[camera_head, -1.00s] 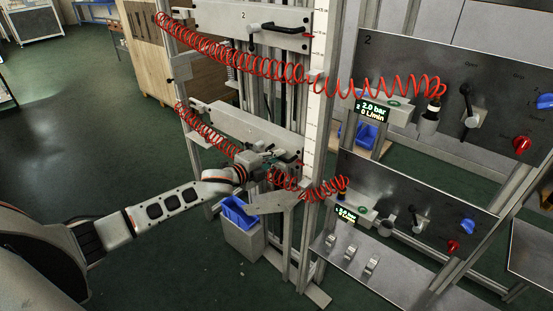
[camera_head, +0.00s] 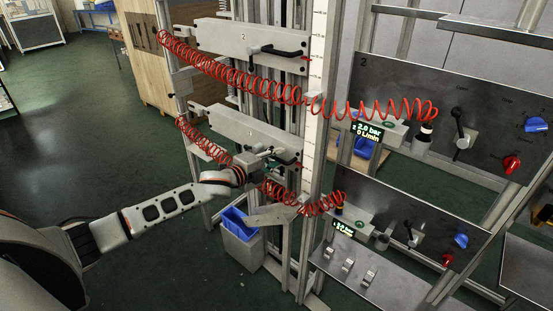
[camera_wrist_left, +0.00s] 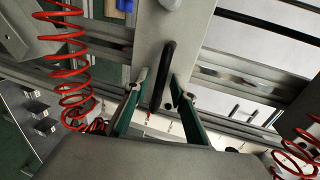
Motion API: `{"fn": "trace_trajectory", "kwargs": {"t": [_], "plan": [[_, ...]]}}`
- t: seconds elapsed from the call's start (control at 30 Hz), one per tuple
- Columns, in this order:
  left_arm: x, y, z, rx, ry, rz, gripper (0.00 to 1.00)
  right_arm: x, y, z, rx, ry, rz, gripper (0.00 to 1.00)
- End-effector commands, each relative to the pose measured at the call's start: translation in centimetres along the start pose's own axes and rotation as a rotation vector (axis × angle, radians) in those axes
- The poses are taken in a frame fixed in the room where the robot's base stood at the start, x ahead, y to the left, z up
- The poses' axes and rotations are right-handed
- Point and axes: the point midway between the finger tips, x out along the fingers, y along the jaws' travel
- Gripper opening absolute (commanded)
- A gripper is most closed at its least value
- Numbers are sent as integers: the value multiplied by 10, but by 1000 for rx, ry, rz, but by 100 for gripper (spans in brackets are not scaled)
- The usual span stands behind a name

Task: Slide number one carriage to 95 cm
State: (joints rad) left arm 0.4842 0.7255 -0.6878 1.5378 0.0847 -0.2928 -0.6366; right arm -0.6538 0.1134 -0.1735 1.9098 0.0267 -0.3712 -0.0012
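The number one carriage (camera_head: 232,121) is the lower grey plate on the upright frame in the head view; its face (camera_wrist_left: 174,30) also shows in the left wrist view. My left gripper (camera_head: 262,156) is at its right part. In the wrist view a black bar handle (camera_wrist_left: 166,72) stands between the green-lined fingers of this gripper (camera_wrist_left: 160,82), with gaps on both sides, so the gripper is open around the handle. A white scale strip (camera_head: 313,140) runs upright beside the carriage's right end; its figures are too small to read. My right gripper is not in view.
The carriage marked 2 (camera_head: 240,40) is above. Red coiled hoses (camera_head: 240,76) hang across the frame close to my left arm. Valve panels (camera_head: 450,115) stand to the right. A grey bin with a blue liner (camera_head: 240,240) is below. The floor at left is clear.

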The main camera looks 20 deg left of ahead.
Motion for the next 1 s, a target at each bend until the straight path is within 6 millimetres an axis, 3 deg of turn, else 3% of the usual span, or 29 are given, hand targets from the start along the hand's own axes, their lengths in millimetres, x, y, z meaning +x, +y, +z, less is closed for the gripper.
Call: {"fn": "trace_trajectory", "kwargs": {"t": [0.33,0.7,1.0], "plan": [[-14,4,0,-1,1,5,25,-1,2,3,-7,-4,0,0],[-82,3,0,0,1,5,25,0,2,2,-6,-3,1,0],[-115,1,0,0,0,2,25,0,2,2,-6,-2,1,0]]}}
